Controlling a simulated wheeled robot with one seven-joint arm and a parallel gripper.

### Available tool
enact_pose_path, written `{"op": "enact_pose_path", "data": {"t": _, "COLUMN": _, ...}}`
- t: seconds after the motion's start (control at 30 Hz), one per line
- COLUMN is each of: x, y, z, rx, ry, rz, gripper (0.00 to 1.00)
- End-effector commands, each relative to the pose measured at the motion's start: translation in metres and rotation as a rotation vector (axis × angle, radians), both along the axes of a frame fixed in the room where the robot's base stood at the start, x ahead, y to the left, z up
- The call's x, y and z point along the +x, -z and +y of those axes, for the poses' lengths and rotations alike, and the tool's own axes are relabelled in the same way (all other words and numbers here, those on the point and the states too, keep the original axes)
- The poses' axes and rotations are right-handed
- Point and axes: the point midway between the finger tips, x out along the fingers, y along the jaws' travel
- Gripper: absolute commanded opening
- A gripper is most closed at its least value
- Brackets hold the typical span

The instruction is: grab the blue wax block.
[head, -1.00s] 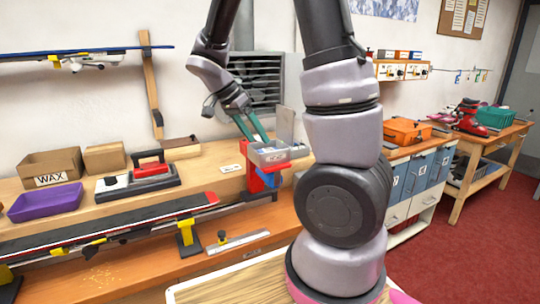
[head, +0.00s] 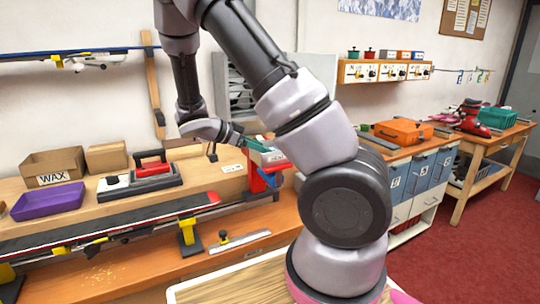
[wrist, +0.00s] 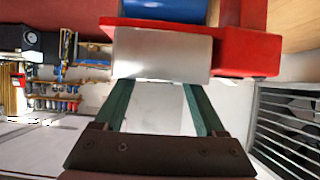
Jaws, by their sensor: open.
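I cannot tell for sure which thing is the blue wax block. A blue, rounded surface (wrist: 165,8) shows at the top edge of the wrist view, beside a red part (wrist: 245,52). In the head view, a blue patch shows low on the red vise-like stand (head: 257,181). My gripper (head: 250,143) is over the grey tray on that stand, with its teal fingers partly hidden. In the wrist view, my gripper (wrist: 160,85) is open. A pale grey metal piece (wrist: 162,55) lies just beyond the fingertips; whether they touch it is unclear.
A ski (head: 120,217) lies along the bench's front. Small coloured boxes (head: 403,54) sit on a rack behind. An orange case (head: 403,131) is at right.

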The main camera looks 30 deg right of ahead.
Motion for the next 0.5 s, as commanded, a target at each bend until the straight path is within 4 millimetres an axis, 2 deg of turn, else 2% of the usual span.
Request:
{"op": "enact_pose_path", "data": {"t": 0.3, "x": 0.001, "y": 0.021, "z": -0.04, "rx": -0.002, "ry": 0.002, "rz": 0.002, "gripper": 0.72}}
{"op": "enact_pose_path", "data": {"t": 0.5, "x": 0.001, "y": 0.024, "z": -0.045, "rx": 0.0, "ry": 0.001, "rz": 0.0, "gripper": 0.72}}
